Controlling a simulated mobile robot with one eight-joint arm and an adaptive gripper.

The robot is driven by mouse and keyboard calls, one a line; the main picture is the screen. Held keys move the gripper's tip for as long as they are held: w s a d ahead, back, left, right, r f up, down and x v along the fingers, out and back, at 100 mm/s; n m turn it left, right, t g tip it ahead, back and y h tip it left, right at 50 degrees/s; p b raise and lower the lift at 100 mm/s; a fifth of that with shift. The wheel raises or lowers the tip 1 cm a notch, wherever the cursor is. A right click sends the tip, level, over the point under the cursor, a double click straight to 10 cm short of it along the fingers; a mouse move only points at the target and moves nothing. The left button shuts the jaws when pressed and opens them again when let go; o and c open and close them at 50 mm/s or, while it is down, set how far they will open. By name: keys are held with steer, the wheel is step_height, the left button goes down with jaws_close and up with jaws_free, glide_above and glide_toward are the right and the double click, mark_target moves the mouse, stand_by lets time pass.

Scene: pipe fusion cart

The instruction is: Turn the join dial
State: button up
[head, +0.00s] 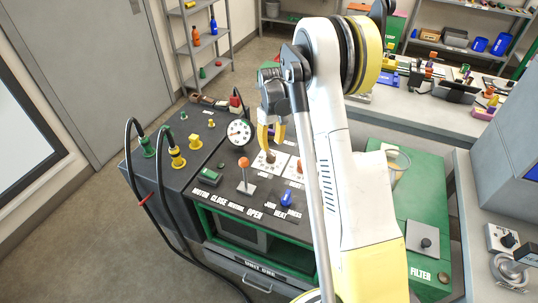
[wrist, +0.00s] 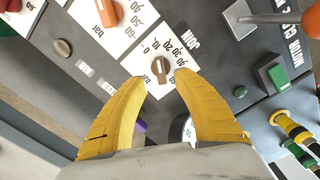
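In the head view my gripper (head: 271,143) points down above the dial plate. The dial's pointer direction is hard to read.
A second, orange-red dial (wrist: 108,12) marked bar sits beside it. A lever with an orange ball (head: 243,162), a round gauge (head: 239,132), a green switch (head: 209,176) and a blue knob (head: 287,198) stand nearby on the dark cart top. Black hoses arch at the left.

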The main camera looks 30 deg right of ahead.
mark_target(271, 153)
step_height(271, 153, down, 6)
steer(key=shift+w+f+b, duration=0.1)
steer(key=shift+b, duration=0.65)
steer(key=shift+a, duration=0.1)
jaws_close()
